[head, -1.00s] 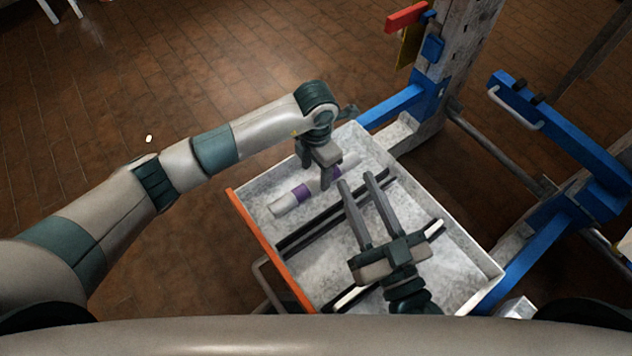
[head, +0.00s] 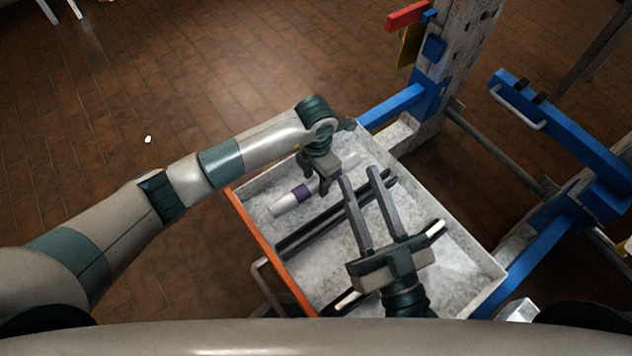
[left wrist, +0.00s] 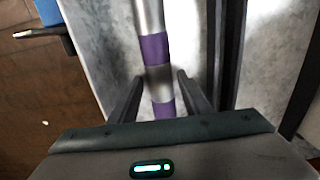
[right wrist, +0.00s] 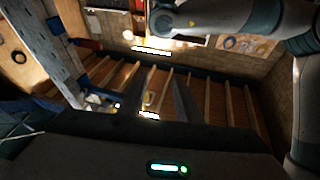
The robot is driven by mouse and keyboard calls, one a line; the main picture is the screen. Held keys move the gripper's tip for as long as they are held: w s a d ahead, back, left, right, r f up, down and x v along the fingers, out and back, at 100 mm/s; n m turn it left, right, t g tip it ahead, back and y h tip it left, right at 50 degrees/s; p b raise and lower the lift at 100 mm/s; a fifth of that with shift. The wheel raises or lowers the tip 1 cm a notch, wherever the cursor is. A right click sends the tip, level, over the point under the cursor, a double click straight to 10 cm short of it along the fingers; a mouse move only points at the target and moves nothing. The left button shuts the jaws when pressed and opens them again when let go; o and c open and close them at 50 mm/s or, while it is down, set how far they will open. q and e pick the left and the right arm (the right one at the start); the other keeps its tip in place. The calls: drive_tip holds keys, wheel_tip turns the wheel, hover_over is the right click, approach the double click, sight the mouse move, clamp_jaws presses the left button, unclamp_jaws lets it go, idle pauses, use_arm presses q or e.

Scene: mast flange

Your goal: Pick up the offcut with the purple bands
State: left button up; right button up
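The offcut with the purple bands (head: 282,206) is a pale grey rod lying in the tray's left part, partly hidden by my left gripper in the head view. The left wrist view shows two purple bands on the offcut (left wrist: 155,50). My left gripper (head: 326,192) is over the rod. Its fingers (left wrist: 158,88) are open, one on each side of the rod, with gaps showing on both sides. My right gripper (head: 359,175) is open and empty above the tray's middle. The right wrist view shows nothing between its fingers (right wrist: 158,85).
The grey tray has an orange edge (head: 270,252) on its left. Another dark rod with a white end (head: 437,228) lies under my right gripper. A blue and grey frame (head: 428,92) stands behind the tray.

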use_arm(q)
drive_tip(key=c, duration=0.9)
drive_tip(key=shift+r, duration=0.1)
